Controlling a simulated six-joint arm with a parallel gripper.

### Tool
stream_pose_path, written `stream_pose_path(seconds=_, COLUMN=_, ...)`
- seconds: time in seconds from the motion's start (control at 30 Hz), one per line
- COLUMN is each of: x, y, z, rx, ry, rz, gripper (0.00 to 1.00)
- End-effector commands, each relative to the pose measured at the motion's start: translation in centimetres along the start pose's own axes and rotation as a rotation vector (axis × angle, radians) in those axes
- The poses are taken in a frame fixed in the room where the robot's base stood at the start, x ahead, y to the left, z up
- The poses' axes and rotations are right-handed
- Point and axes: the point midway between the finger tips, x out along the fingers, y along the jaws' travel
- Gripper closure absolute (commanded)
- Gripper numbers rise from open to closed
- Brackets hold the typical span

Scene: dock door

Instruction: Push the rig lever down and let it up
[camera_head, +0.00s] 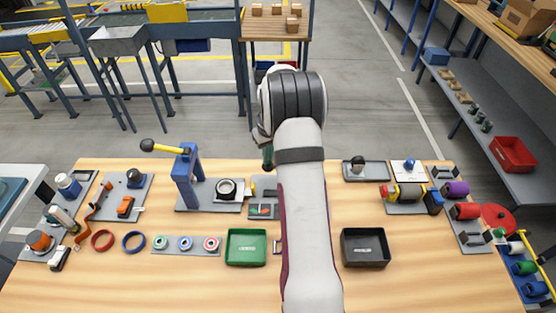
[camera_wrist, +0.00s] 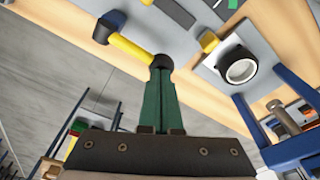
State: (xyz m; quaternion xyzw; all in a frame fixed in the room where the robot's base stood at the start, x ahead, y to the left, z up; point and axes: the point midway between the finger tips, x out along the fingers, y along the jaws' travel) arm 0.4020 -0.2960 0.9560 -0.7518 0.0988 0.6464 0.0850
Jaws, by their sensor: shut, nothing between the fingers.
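A blue upright stand (camera_head: 187,180) on a grey plate at the left bears a lever (camera_head: 165,148) with a yellow grip and black knob, sticking out leftward and raised. Part of the blue stand shows at the lower right of the wrist view (camera_wrist: 290,145). The wrist view also shows a yellow handle with a black end (camera_wrist: 130,48), beyond the green fingers; my arm hides that spot in the head view. My gripper (camera_head: 267,155) is shut and empty, right of the stand. Its fingertips (camera_wrist: 160,72) overlap the yellow handle's near end; I cannot tell if they touch.
A ring-shaped cup (camera_head: 228,188) sits right of the stand. A green tray (camera_head: 246,247) and a black tray (camera_head: 366,248) lie toward the front. Rings, bottles and coloured cylinders crowd both bench sides. The front strip of the wooden bench (camera_head: 190,285) is clear.

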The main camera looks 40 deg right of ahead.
Motion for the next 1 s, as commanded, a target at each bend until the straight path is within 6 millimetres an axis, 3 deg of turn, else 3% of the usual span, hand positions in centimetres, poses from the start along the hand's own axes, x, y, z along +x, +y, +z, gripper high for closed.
stream_pose_path(seconds=1.0, x=1.6, y=0.0, z=0.3, rx=0.0, ry=-0.002, rz=0.0, gripper=1.0)
